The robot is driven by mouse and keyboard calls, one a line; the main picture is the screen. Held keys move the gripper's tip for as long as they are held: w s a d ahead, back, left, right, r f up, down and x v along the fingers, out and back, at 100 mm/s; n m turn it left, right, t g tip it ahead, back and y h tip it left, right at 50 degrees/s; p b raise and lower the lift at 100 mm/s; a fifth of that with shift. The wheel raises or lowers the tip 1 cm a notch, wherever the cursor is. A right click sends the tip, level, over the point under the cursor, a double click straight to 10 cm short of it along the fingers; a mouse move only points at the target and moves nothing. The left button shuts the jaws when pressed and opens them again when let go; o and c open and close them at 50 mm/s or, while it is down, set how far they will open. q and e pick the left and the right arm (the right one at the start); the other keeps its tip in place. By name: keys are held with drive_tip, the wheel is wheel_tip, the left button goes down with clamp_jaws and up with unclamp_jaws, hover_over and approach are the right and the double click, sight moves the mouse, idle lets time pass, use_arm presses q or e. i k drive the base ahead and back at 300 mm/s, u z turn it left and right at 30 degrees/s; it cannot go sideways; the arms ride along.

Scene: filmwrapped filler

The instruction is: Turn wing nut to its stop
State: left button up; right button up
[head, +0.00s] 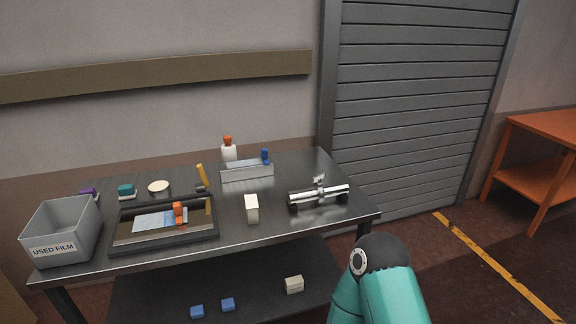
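A shiny metal cylinder (322,195) lies on its side on dark supports near the right end of the dark metal table (300,227). A small metal fitting (319,181), which looks like the wing nut, stands up from its top. It is too small to tell how it is turned. Neither of my grippers shows in the head view. Only a teal link of my arm is visible at the lower right, apart from the table.
A grey "USED FILM" bin (62,230) stands at the table's left end, beside a black tray (166,241). A white block (252,209), a clear bin (247,173) and a white bottle (228,152) stand mid-table. An orange bench (545,128) is far right.

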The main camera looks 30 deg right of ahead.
sight(318, 179)
drive_tip(key=z, duration=0.05)
drive_tip(key=i, duration=0.85)
drive_tip(key=z, duration=0.45)
